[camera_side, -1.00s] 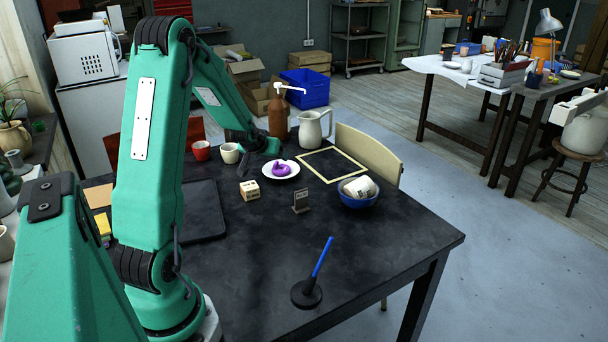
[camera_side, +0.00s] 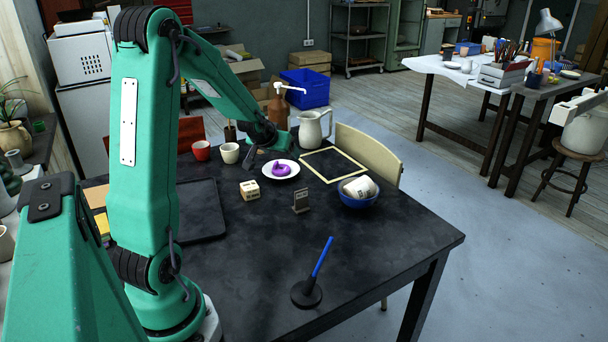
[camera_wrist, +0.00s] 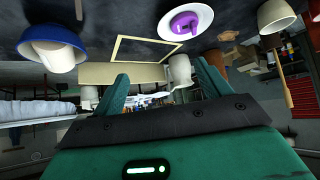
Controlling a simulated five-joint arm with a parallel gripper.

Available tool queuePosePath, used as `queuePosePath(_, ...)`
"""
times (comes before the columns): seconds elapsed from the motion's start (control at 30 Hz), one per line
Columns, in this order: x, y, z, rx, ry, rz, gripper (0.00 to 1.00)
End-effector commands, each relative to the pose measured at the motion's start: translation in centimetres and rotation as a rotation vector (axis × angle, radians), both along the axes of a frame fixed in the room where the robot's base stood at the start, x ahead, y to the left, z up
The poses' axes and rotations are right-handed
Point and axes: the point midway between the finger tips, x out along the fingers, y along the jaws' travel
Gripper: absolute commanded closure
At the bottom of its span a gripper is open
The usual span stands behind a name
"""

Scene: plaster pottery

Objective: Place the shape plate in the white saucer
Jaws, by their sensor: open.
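The white saucer (camera_side: 294,174) lies on the dark table, and a curved purple piece (camera_side: 280,168), which looks like the shape plate, rests inside its rim. In the wrist view the saucer (camera_wrist: 207,13) and the purple piece (camera_wrist: 184,26) are at the top, right of centre. My gripper (camera_wrist: 162,72) is open, with its two green fingers apart and nothing between them. In the side view it is above and behind the saucer, partly hidden by my arm, and apart from the purple piece.
A white pitcher (camera_side: 311,130) and a brown pump bottle (camera_side: 277,108) stand behind the saucer. Cups (camera_side: 229,153) are to its left. A tan frame outline (camera_side: 347,158) and a blue bowl (camera_side: 357,201) are to its right. A block (camera_side: 250,190) and a small stand (camera_side: 301,201) are in front.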

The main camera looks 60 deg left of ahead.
Motion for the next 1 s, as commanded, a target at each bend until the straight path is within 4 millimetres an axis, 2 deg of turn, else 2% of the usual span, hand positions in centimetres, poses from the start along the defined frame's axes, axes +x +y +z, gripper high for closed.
queuePosePath(0.03, 0.2, -1.6, 1.1, -0.001, 0.003, -0.029, 0.24)
queuePosePath(0.23, -0.2, -8.2, 4.5, -0.028, 0.043, -0.142, 0.24)
queuePosePath(0.47, -2.4, -15.4, 7.5, -0.053, 0.094, -0.271, 0.24)
queuePosePath(0.7, -6.3, -22.0, 9.6, -0.072, 0.150, -0.405, 0.24)
queuePosePath(1.0, -12.7, -28.2, 10.8, -0.086, 0.224, -0.567, 0.24)
